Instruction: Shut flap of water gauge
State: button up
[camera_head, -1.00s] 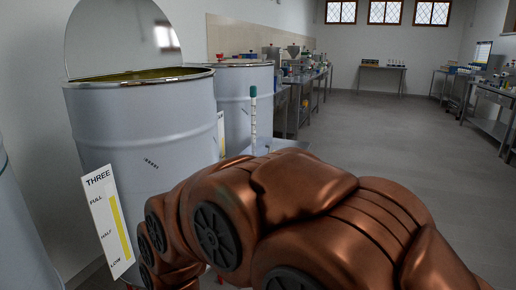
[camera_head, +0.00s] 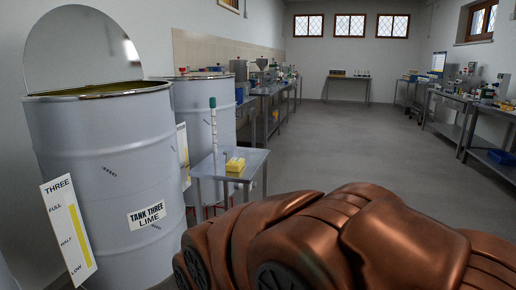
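A white gauge board (camera_head: 55,225) marked THREE, with FULL, HALF and LOW beside a yellow strip, is on the left side of the near grey tank (camera_head: 95,165). That tank is labelled TANK THREE LIME (camera_head: 147,214). A second white-and-yellow board (camera_head: 183,152) shows partly at the left of the tank behind (camera_head: 205,100). I cannot make out a water gauge marking or a flap on either board. My copper arm fills the lower right and my gripper is out of view.
The near tank's round lid (camera_head: 82,50) stands raised. A small metal table (camera_head: 215,170) holds a yellow box (camera_head: 235,164) and a tall green-topped tube (camera_head: 213,125). Benches line both sides. The floor (camera_head: 345,140) is clear in the middle.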

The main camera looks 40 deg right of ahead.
aim_at(227, 153)
jog(key=z, duration=0.95)
jog(key=i, duration=1.2)
jog(key=u, duration=1.8)
